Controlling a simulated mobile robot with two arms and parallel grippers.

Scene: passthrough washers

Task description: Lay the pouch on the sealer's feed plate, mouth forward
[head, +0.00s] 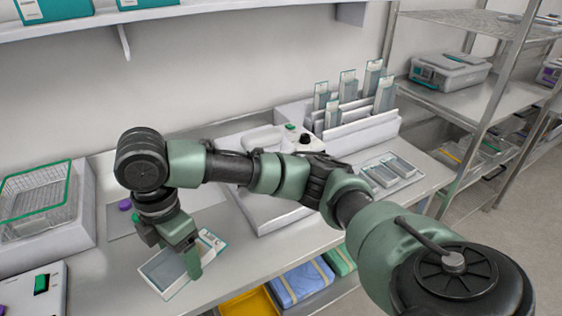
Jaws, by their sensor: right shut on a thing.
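My right gripper (182,254) is shut on a flat pouch (164,276) with a clear window and pale edges. The pouch is low over the front left of the steel counter; whether it touches the counter, I cannot tell. Its mouth end cannot be made out. A white machine with a flat pale plate (272,217), which looks like the sealer, stands mid-counter to the right of the pouch. My right arm hides much of it. My left gripper is not in view.
A wire basket (38,190) sits on a white unit at the left. A white box with a green switch (41,283) is at front left. A rack of pouches (352,117) and flat packs (388,170) are at right. Coloured bins (300,283) sit below the counter.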

